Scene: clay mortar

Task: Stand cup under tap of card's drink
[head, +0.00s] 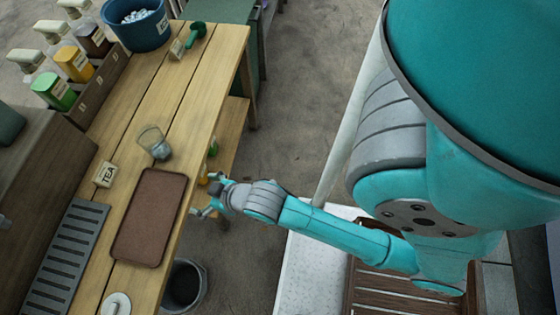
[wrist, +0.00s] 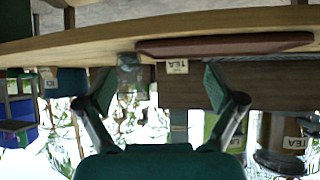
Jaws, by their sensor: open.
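A card reading TEA (head: 106,174) stands on the wooden table, left of the brown tray (head: 150,215). A clear glass cup (head: 155,143) stands on the table just beyond the tray. My gripper (head: 206,196) is open and empty off the table's right edge, beside the tray. The wrist view is upside down. There the cup (wrist: 130,75) and the card (wrist: 177,66) show between my open fingers (wrist: 163,85), farther off. An urn with a TEA label (wrist: 290,143) shows at the right of that view. I cannot clearly make out any tap.
A grey slatted drip tray (head: 65,265) lies along the table's left side. Pump bottles (head: 53,90) stand in a box at the back left, near a blue bucket (head: 138,25). A green scoop (head: 195,35) lies at the far end. A bin (head: 184,285) stands below.

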